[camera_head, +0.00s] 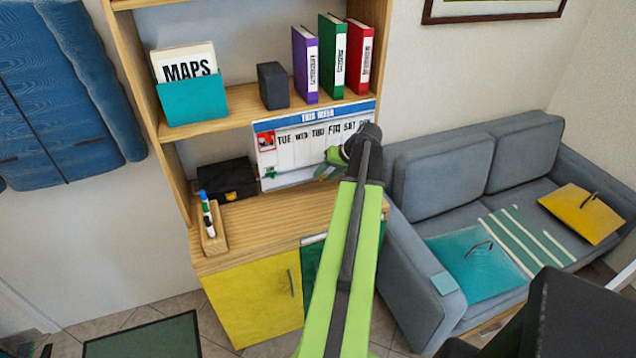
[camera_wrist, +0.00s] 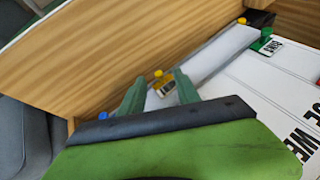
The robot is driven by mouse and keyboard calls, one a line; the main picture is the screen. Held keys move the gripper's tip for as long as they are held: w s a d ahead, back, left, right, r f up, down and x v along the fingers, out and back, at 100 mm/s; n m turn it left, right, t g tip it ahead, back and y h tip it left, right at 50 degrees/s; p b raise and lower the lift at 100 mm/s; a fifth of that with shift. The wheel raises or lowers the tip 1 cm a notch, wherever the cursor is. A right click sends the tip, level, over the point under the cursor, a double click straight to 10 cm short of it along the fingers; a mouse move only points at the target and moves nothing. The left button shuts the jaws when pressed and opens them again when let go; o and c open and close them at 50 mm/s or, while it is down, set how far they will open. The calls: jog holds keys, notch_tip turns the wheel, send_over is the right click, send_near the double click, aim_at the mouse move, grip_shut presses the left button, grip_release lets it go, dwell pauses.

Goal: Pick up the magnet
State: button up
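A whiteboard (camera_head: 300,172) headed "THIS WEEK" stands on the wooden desktop. In the wrist view, a yellow magnet (camera_wrist: 165,85) with a pale label shows between and just beyond my fingertips, at a pale strip along the board. A green magnet (camera_wrist: 265,43) with a white label is at the strip's far end, near a yellow piece (camera_wrist: 242,20). A blue piece (camera_wrist: 103,116) shows left of my fingers. My gripper (camera_wrist: 158,78) is open, its green fingers apart; contact with the yellow magnet cannot be told. It also shows at the board's right side in the head view (camera_head: 327,165).
A black box (camera_head: 227,180) stands left of the board, and a marker holder (camera_head: 213,236) is at the desk's left edge. A shelf with binders (camera_head: 333,57) and a teal maps file (camera_head: 191,98) is above. A grey sofa (camera_head: 415,265) is right. The front desktop is clear.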

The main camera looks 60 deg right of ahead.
jog(key=shift+w+f, duration=0.3)
jog(key=shift+f, duration=0.1)
grip_shut()
